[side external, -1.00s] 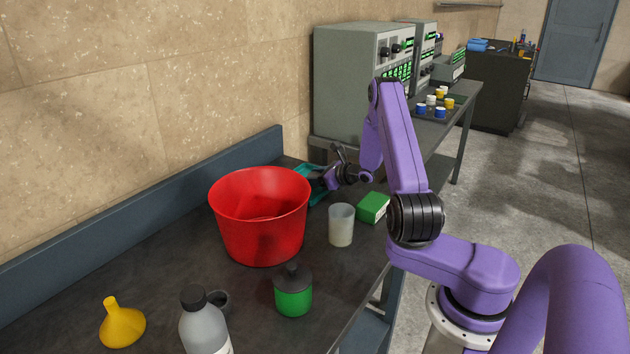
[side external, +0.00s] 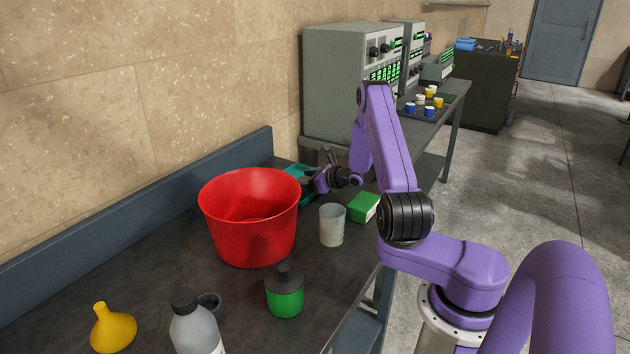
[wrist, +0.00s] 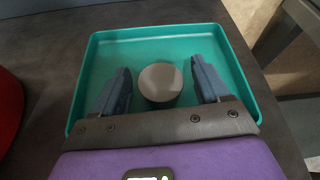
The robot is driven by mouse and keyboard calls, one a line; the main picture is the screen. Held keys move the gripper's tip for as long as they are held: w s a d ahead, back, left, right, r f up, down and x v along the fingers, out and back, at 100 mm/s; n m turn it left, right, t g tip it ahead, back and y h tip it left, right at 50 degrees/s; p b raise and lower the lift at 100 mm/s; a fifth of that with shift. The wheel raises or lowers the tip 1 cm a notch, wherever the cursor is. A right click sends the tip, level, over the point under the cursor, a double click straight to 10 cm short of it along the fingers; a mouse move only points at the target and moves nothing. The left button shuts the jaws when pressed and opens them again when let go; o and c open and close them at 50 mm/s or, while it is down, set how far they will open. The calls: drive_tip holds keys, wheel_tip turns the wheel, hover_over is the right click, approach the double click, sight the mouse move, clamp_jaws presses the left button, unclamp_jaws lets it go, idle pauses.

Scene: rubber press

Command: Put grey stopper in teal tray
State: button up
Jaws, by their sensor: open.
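The grey stopper (wrist: 160,82) shows in the wrist view as a round grey top inside the teal tray (wrist: 165,34). My gripper (wrist: 166,80) is open, with one finger on each side of the stopper and a visible gap to each. I cannot tell whether the stopper rests on the tray floor. In the side view the teal tray (side external: 301,171) is partly hidden behind the red bucket and my gripper (side external: 312,180). The stopper cannot be made out there.
A red bucket (side external: 248,225) stands close beside the tray. A translucent cup (side external: 332,226), a green box (side external: 363,207) and a green jar (side external: 285,297) are nearby. A yellow funnel (side external: 113,332) and a grey bottle (side external: 196,330) stand at the front. A wall (side external: 150,90) runs behind the bench.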

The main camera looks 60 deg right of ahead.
drive_tip(key=v, duration=1.2)
